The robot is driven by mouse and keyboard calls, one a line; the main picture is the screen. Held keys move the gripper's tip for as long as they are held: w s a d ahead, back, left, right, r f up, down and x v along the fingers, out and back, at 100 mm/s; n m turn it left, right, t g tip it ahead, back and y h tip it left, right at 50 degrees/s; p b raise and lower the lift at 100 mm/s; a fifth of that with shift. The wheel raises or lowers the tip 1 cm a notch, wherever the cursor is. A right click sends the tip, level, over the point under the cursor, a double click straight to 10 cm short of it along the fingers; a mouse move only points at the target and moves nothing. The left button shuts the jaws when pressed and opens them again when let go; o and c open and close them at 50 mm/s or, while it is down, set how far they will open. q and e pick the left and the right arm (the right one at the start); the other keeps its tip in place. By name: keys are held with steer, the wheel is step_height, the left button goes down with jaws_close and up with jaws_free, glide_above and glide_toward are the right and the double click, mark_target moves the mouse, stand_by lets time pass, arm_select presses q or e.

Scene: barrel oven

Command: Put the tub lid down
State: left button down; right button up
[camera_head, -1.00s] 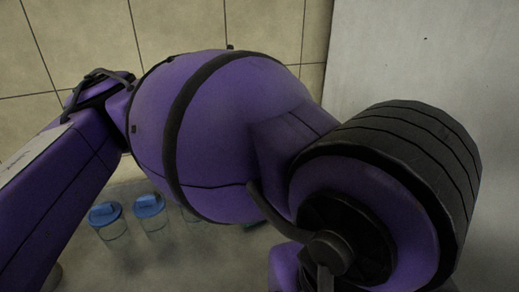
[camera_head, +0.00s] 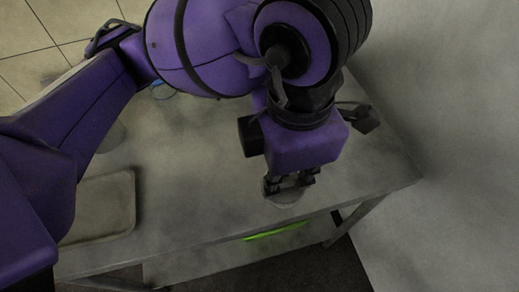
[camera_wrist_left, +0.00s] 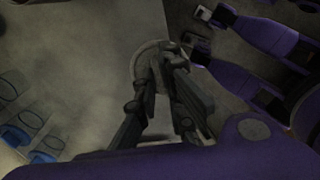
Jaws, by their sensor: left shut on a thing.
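The tub lid (camera_head: 285,198) is a round grey disc near the front edge of the table, under my left gripper (camera_head: 290,182). The gripper points down and is shut on the lid. In the left wrist view the lid (camera_wrist_left: 143,62) shows as a pale disc at the fingertips (camera_wrist_left: 163,58), its near part hidden by the fingers. I cannot tell whether the lid touches the tabletop. No tub can be made out for certain. My right gripper is not seen.
The grey table (camera_head: 190,190) is bare around the lid. A shallow tray (camera_head: 131,205) lies at the left. Jars with blue lids (camera_wrist_left: 15,135) stand at the left in the wrist view. A bright green thing (camera_head: 276,231) shows below the front edge. A pale wall (camera_head: 440,120) rises at the right.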

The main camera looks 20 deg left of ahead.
arm_select(q)
steer(key=w+a+f, duration=0.4)
steer(key=w+a, duration=0.2)
glide_above(254, 163)
steer(key=f, duration=0.4)
steer(key=shift+s+d+f+b, duration=0.25)
steer(key=shift+s+d+b, duration=0.05)
steer(key=shift+s+b, duration=0.1)
steer(key=shift+w+a+f, duration=0.25)
steer(key=shift+f, duration=0.2)
step_height(254, 163, down, 3)
steer(key=shift+w+f, duration=0.1)
steer(key=shift+f, duration=0.05)
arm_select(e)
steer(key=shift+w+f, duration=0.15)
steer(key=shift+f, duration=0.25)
arm_select(q)
steer(key=shift+f, duration=0.15)
steer(key=c, duration=1.8)
jaws_free()
steer(key=shift+c, duration=0.2)
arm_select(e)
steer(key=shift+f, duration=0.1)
